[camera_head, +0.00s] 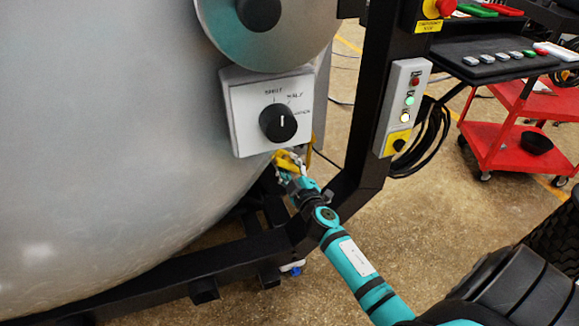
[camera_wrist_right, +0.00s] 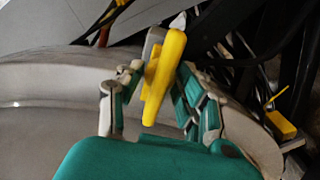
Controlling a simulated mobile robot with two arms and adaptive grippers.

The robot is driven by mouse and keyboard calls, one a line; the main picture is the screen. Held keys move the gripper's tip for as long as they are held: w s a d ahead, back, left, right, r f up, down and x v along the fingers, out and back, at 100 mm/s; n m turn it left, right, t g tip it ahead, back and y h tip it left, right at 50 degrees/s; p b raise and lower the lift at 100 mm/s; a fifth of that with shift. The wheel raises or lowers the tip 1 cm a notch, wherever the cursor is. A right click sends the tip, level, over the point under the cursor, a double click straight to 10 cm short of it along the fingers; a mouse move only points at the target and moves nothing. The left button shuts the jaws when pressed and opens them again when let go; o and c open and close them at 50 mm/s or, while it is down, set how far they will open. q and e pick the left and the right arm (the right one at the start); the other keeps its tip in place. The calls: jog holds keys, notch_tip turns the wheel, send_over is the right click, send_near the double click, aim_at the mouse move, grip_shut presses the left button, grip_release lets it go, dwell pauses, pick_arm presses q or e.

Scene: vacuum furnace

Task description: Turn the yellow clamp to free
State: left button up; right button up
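The yellow clamp (camera_head: 287,159) sits at the lower right edge of the big grey furnace vessel (camera_head: 120,150), just under the dial box. My right gripper (camera_head: 293,172) reaches it from below right and partly hides it in the head view. In the right wrist view the clamp (camera_wrist_right: 168,70) stands slightly tilted between the two fingers of my right gripper (camera_wrist_right: 158,82). The fingers are drawn in on both sides of it and appear to touch it. My left gripper is not in view.
A white box with a black dial (camera_head: 278,122) hangs close above the gripper. A black frame post (camera_head: 365,110) with a button panel (camera_head: 404,95) stands to the right. A red cart (camera_head: 515,150) stands farther back.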

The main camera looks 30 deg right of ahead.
jog(key=shift+c, duration=0.4)
grip_shut()
